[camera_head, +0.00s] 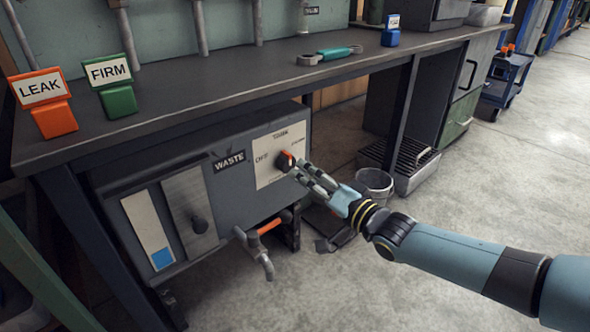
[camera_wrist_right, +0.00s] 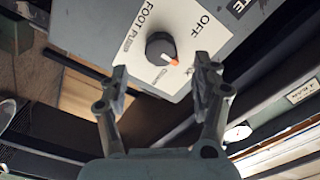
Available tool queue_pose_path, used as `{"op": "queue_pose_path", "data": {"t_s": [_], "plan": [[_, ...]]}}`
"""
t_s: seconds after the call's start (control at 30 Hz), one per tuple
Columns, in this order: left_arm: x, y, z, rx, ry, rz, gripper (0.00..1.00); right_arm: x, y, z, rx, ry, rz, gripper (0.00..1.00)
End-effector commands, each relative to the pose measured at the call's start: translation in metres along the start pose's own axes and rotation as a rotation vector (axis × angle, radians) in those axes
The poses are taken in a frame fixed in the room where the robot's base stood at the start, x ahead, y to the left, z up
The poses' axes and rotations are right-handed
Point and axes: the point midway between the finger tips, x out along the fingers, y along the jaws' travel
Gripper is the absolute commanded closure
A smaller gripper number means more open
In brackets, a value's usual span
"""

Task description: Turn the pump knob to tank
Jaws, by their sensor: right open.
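The pump knob (camera_head: 285,160) is dark with an orange mark and sits on a cream label plate (camera_head: 268,175) on the grey box's front. It also shows in the right wrist view (camera_wrist_right: 160,46), where its orange mark points to the lower right, roughly toward a small label that I cannot fully read. OFF is at that plate's upper right and a foot pump label at its left. In the head view, TANK seems to stand above the knob. My right gripper (camera_wrist_right: 163,82) is open and empty, its fingers pointing at the knob, apparently without touching it. My left gripper is out of view.
A tap (camera_head: 262,250) juts out below. A bucket (camera_head: 375,185) stands behind my right gripper. Open floor lies to the right.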

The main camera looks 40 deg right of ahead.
Motion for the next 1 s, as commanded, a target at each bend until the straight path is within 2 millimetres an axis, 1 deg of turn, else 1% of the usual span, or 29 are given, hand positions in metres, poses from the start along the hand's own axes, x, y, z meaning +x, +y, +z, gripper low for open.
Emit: {"op": "queue_pose_path", "data": {"t_s": [0.03, 0.1, 0.2, 0.3, 0.43, 0.93, 1.0], "plan": [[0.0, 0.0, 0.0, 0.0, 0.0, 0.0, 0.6, -0.013, 0.001, 0.0, 0.0, -0.003, 0.003, 0.35], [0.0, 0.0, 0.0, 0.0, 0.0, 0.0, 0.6, -0.026, 0.001, 0.0, 0.0, -0.003, 0.002, 0.35], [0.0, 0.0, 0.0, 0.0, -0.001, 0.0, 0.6, -0.042, 0.001, 0.001, 0.0, -0.002, 0.002, 0.35], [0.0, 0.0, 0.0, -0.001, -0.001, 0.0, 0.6, -0.051, 0.0, 0.0, 0.0, -0.001, 0.001, 0.35], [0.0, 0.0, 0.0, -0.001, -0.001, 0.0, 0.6, -0.056, 0.0, 0.0, -0.001, 0.0, -0.001, 0.35], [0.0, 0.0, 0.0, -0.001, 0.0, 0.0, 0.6, -0.056, 0.0, 0.0, 0.0, 0.0, 0.0, 0.35], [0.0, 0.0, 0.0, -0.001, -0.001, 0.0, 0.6, -0.059, 0.002, 0.002, 0.001, -0.004, 0.006, 0.35]]}}
